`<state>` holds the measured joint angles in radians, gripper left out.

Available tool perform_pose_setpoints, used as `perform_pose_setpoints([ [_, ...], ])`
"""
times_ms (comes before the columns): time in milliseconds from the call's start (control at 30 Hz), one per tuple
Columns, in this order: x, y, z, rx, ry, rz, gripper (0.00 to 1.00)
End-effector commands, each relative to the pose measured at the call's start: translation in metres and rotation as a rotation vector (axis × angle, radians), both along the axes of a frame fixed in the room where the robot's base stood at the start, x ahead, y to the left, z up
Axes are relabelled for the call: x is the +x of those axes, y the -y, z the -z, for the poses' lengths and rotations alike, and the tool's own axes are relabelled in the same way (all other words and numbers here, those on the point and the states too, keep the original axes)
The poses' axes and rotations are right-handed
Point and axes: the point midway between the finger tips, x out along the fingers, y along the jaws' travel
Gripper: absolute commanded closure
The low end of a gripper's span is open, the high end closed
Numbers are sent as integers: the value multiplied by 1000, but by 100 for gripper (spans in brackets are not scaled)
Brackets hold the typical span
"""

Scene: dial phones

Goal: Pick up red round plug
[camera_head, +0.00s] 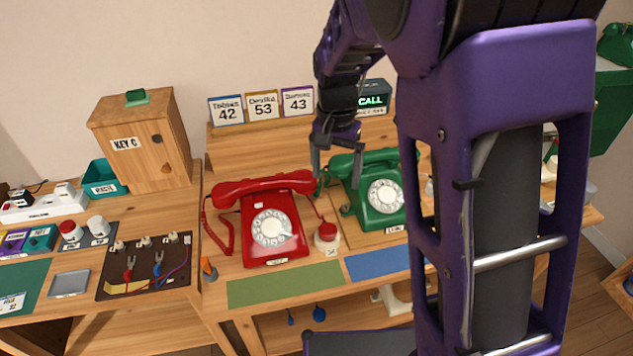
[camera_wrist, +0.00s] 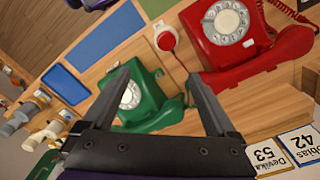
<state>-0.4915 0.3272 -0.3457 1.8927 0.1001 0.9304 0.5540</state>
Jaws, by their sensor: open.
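The red round plug (camera_head: 327,231) sits on a small white base between the red phone (camera_head: 272,222) and the green phone (camera_head: 383,195). In the wrist view the plug (camera_wrist: 166,41) lies beyond the fingertips, near the top middle. A thin red cord runs to it from the red phone's side. My gripper (camera_head: 337,174) is open and empty, raised above the desk behind the plug, near the green phone's left side. In the wrist view its two fingers (camera_wrist: 158,76) are spread, with the green phone (camera_wrist: 140,95) and desk below them.
A green mat (camera_head: 285,285) and a blue mat (camera_head: 378,263) lie in front of the phones. Number cards (camera_head: 262,106) stand on the shelf behind. A wooden key box (camera_head: 143,140) stands at left. My arm hides much of the right side.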

Motion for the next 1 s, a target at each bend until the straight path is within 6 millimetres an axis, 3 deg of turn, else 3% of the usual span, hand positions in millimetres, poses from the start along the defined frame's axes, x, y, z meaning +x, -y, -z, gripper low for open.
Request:
perform_pose_setpoints([
  [233, -2, -12, 27, 28, -22, 28, 8],
  [600, -2, -11, 106, 26, -22, 25, 8],
  [1000, -2, -10, 144, 25, -18, 24, 8],
])
